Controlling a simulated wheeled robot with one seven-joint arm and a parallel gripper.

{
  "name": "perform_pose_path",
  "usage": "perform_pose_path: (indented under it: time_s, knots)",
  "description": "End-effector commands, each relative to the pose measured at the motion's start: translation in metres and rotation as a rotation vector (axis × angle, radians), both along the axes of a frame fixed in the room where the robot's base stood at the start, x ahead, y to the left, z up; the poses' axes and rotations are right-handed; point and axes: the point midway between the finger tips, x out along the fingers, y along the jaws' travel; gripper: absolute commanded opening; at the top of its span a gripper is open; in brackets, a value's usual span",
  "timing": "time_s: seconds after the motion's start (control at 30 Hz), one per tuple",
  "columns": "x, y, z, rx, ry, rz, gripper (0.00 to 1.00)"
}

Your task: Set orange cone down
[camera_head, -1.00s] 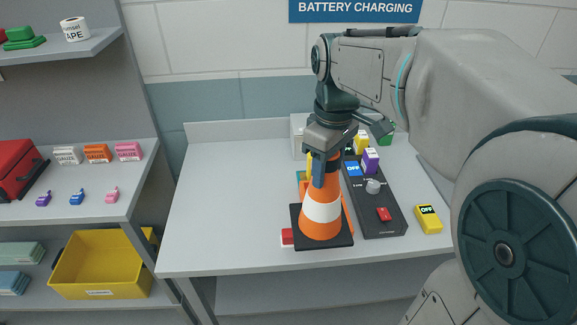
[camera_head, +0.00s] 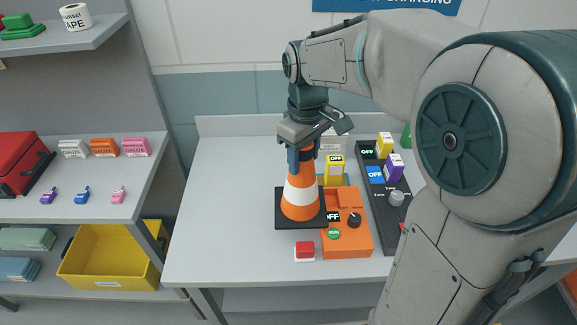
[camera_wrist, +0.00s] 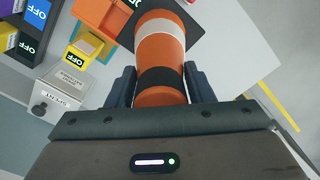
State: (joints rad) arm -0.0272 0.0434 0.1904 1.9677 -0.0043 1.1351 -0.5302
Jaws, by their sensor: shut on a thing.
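The orange cone (camera_head: 300,189) has a white band and a black square base, and stands upright in the head view at the left of the devices on the bench. Whether its base touches the bench top (camera_head: 228,190) or hangs just above it I cannot tell. My gripper (camera_head: 303,158) is shut around the cone's upper part from above. In the wrist view the cone (camera_wrist: 160,55) lies between my two fingers, with its base pointing away from the camera.
An orange device (camera_head: 350,245) stands close to the right of the cone, with a red-topped block (camera_head: 304,251) in front. A dark panel (camera_head: 378,213) with switches lies farther right. Bare bench is on the left. Shelves with a yellow bin (camera_head: 110,257) stand at far left.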

Motion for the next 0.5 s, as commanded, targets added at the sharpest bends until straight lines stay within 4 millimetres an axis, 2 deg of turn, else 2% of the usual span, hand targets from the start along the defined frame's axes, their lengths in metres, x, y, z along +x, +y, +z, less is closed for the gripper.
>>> perform_pose_path:
  time_s: [0.1, 0.2, 0.37, 0.5]
  knots:
    - [0.011, 0.020, -0.011, 0.001, 0.001, 0.004, 0.00]
    - [0.017, 0.029, -0.018, 0.000, 0.000, 0.003, 0.00]
    - [0.020, 0.035, -0.026, 0.000, -0.001, 0.001, 0.00]
    - [0.019, 0.035, -0.046, 0.000, 0.001, 0.002, 0.00]
